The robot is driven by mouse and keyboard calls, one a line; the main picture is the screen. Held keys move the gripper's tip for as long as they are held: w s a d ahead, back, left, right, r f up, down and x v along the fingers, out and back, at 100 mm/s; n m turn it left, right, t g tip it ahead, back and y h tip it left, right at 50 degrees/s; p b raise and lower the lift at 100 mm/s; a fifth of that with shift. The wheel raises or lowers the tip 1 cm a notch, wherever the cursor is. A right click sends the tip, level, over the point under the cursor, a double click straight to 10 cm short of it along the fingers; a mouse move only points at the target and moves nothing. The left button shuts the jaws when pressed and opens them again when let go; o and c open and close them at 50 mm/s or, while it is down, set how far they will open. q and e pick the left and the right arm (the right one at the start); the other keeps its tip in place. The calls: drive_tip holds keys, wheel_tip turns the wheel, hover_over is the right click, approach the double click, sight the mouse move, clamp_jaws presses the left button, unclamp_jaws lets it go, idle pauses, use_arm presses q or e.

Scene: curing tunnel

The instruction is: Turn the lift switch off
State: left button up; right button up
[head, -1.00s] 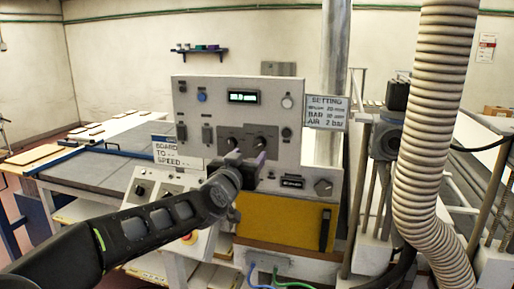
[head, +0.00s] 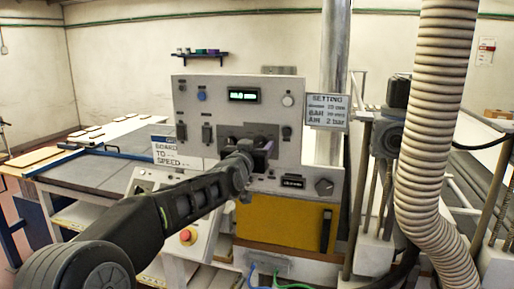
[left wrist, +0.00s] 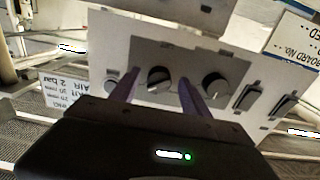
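The grey control panel (head: 265,112) stands in the middle of the head view. Two dark round knobs sit on its dark plate; in the left wrist view one knob (left wrist: 158,80) shows between my fingertips, the other knob (left wrist: 214,85) to the right of them. I cannot read which control is the lift switch. My left gripper (head: 266,148) is in front of the plate and hides the right-hand knob in the head view. Its two purple fingers (left wrist: 157,88) are apart, one to each side of the first knob; contact is not clear. My right gripper is not in view.
Two rocker switches (left wrist: 266,100) sit beside the knobs. A red stop button (head: 188,236) is on the lower sloped box. A setting sign (head: 327,110) hangs right of the panel. A ribbed hose (head: 436,130) hangs further right. A yellow panel (head: 280,222) is below.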

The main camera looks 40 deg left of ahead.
use_arm(q)
clamp_jaws()
idle(0.3)
drive_tip(key=shift+f+n+b, duration=0.1)
drive_tip(key=shift+n+b, duration=0.25)
drive_tip(key=shift+n, duration=0.05)
drive_tip(key=n+b, duration=0.3)
drive_tip(key=n, duration=0.3)
drive_tip(key=shift+n, duration=0.4)
drive_tip(key=shift+d+n+b, duration=0.1)
drive_tip(key=shift+n+b, duration=0.4)
drive_tip(key=shift+n, duration=1.1)
